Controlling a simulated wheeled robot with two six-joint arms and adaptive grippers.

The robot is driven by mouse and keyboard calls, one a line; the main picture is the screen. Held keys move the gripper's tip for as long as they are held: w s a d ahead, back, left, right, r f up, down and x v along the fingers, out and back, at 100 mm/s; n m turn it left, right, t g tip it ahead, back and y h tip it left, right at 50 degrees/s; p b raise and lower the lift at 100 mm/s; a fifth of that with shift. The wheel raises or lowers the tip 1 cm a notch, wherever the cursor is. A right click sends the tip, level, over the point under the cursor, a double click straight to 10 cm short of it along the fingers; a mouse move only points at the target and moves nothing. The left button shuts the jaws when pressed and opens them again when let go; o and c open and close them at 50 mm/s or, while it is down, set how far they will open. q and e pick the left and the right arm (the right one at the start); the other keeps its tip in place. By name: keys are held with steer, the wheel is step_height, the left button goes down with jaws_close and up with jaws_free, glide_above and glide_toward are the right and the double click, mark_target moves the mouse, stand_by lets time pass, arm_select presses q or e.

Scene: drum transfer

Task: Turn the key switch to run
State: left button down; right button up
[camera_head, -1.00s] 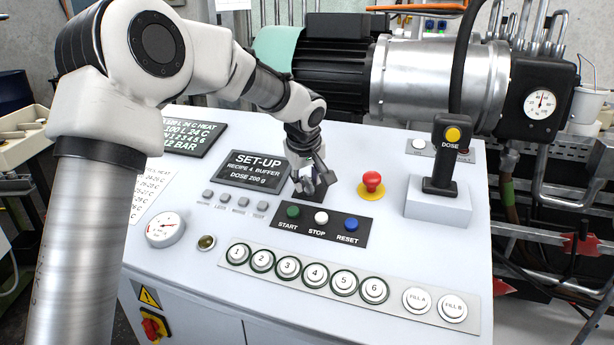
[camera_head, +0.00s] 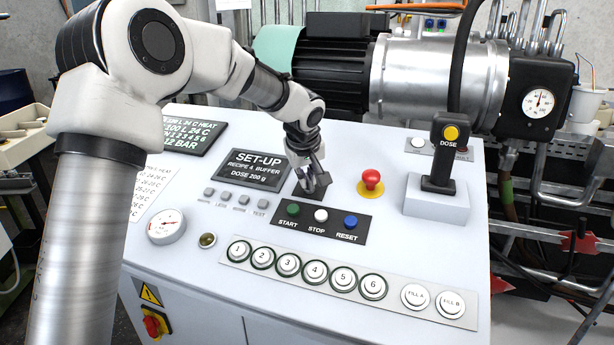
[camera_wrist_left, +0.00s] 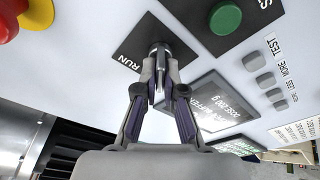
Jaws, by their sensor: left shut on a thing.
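The key switch (camera_wrist_left: 159,48) is a small metal part on a black plate marked RUN (camera_wrist_left: 133,60) in the left wrist view. My left gripper (camera_wrist_left: 159,76) comes down over it, its two fingers closed on the key from both sides. In the head view my left gripper (camera_head: 316,184) sits at the dark switch plate (camera_head: 323,190), just above the START, STOP and RESET strip. The gripper largely hides the key there. My right gripper is not in view.
The green START button (camera_head: 293,209) and red mushroom button (camera_head: 372,179) are close by. A SET-UP screen (camera_head: 251,171) lies left of the gripper. A DOSE joystick (camera_head: 445,155) stands on the right. Numbered buttons (camera_head: 316,271) run along the front.

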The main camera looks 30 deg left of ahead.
arm_select(q)
steer(key=m+p, duration=0.1)
steer(key=m, duration=0.2)
steer(key=shift+r+m+h+p, duration=0.1)
steer(key=shift+m+h+p, duration=0.3)
steer(key=shift+m, duration=0.6)
steer(key=m+p, duration=0.3)
steer(key=shift+d+m+t, duration=0.1)
steer(key=shift+m+t, duration=0.2)
steer(key=m+h+p, duration=0.1)
steer(key=m+p, duration=0.6)
steer(key=p, duration=0.1)
steer(key=shift+d, duration=0.15)
steer(key=shift+m+h+p, duration=0.3)
steer(key=shift+m+p, duration=0.4)
steer(key=shift+p, duration=0.15)
steer(key=shift+f, duration=0.2)
steer(key=shift+f+m, duration=0.1)
steer(key=shift+m, duration=0.2)
steer(key=c, duration=1.4)
jaws_free()
steer(key=shift+o, duration=0.6)
steer(key=shift+w+d, duration=0.1)
steer(key=shift+w, duration=0.1)
